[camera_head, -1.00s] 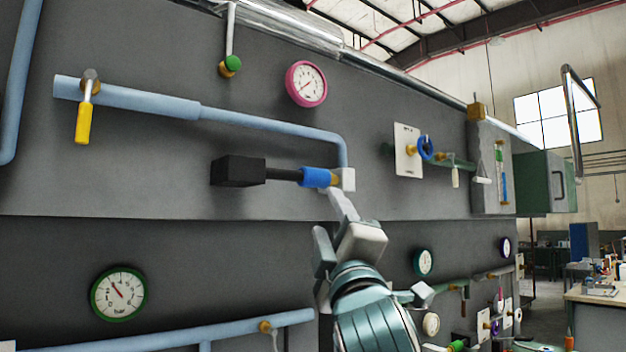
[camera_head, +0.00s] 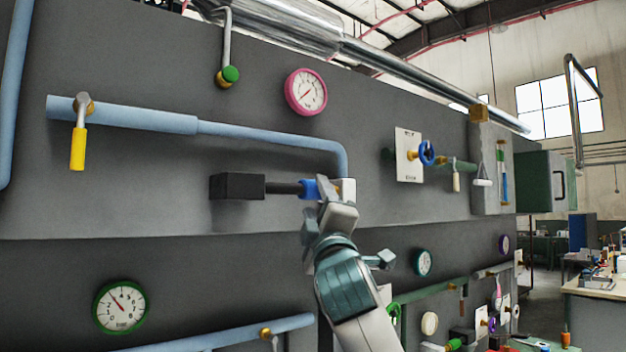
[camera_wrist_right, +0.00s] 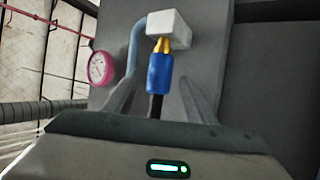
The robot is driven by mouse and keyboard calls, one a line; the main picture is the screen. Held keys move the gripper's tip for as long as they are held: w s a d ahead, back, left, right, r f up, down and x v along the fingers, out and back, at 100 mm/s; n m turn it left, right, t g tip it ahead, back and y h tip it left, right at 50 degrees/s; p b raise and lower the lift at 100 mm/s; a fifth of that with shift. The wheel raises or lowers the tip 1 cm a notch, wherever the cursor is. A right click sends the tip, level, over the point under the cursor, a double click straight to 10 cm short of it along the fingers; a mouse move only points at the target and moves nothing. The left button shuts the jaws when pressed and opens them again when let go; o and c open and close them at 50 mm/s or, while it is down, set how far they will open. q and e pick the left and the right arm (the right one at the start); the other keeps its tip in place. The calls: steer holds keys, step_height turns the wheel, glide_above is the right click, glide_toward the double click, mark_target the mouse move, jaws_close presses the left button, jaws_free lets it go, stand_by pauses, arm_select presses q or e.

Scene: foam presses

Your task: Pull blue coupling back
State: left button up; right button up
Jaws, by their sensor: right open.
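The blue coupling (camera_head: 308,189) sits on a black hose that runs from a black block (camera_head: 237,186) on the grey wall panel toward a white block (camera_head: 347,190). In the right wrist view the blue coupling (camera_wrist_right: 160,72) stands below a brass fitting (camera_wrist_right: 162,45) and the white block (camera_wrist_right: 168,23). My right gripper (camera_head: 318,212) is at the coupling and partly hides it in the head view. In the right wrist view its two fingers (camera_wrist_right: 158,95) are spread, one on each side of the coupling, with gaps between. My left gripper is not in view.
A light blue pipe (camera_head: 270,137) runs above and bends down to the white block. A yellow-handled valve (camera_head: 78,148), a pink gauge (camera_head: 306,91) and a green gauge (camera_head: 119,307) are on the panel. A blue handwheel (camera_head: 427,153) is to the right.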

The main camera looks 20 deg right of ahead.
mark_target(315, 195)
steer(key=shift+p+x, duration=0.9)
steer(key=shift+x, duration=1.5)
